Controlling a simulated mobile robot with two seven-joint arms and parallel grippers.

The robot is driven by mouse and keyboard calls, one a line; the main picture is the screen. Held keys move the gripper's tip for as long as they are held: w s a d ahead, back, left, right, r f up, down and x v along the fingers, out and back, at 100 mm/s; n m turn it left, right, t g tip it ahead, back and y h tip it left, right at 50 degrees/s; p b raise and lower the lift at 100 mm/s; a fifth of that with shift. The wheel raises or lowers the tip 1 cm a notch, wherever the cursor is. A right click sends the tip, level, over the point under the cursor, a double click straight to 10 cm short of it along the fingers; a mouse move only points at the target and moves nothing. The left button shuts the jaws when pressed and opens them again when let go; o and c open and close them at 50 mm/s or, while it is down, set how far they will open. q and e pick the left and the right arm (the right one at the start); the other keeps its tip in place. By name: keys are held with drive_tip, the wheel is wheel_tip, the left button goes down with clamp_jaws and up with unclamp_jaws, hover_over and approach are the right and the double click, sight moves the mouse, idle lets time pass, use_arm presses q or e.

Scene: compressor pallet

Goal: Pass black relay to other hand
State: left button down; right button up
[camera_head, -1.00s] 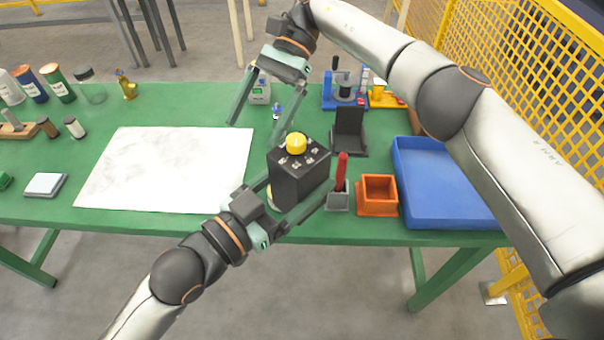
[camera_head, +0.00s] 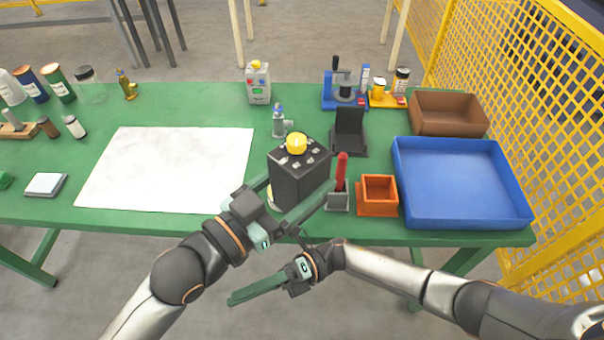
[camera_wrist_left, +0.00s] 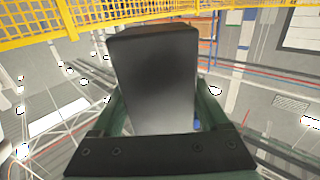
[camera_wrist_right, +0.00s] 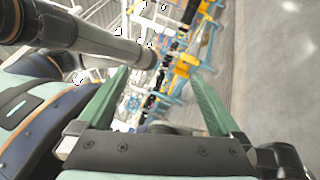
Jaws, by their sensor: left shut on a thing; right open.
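The black relay (camera_head: 298,180) is a dark box with a yellow knob and metal terminals on top. My left gripper (camera_head: 295,200) is shut on it, a finger on each side, and holds it upright near the table's front edge. In the left wrist view the relay (camera_wrist_left: 153,80) fills the space between the fingers (camera_wrist_left: 155,110). My right gripper (camera_head: 262,290) is low in front of the table, below the left gripper. Its fingers point left in the head view. In the right wrist view the fingers (camera_wrist_right: 160,95) are apart with nothing held between them.
A grey holder with a red-handled tool (camera_head: 340,188), an orange box (camera_head: 377,206) and a blue tray (camera_head: 460,215) stand right of the relay. A black stand (camera_head: 348,150) is behind. A white sheet (camera_head: 165,175) lies left. Yellow mesh fencing (camera_head: 530,70) borders the right.

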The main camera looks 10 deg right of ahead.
drive_tip(key=w+d+f+m+t+h, duration=0.2)
drive_tip(key=d+f+m+t+h, duration=0.45)
drive_tip(key=d+m, duration=0.7)
drive_tip(key=w+d+f+m+t+h, duration=0.3)
drive_tip(key=d+f+m+t, duration=0.65)
drive_tip(key=m, duration=0.75)
drive_tip(key=a+r+m+t+h, duration=0.1)
drive_tip(key=a+r+m+h, duration=0.1)
drive_tip(key=a+m+h, duration=0.25)
drive_tip(key=s+d+m+g+h, duration=0.1)
drive_tip(key=s+d+m+h, duration=0.2)
drive_tip(key=s+d+m, duration=0.1)
drive_tip(key=shift+s+m+g, duration=0.4)
drive_tip(key=shift+s+m, duration=0.3)
drive_tip(key=shift+s, duration=0.05)
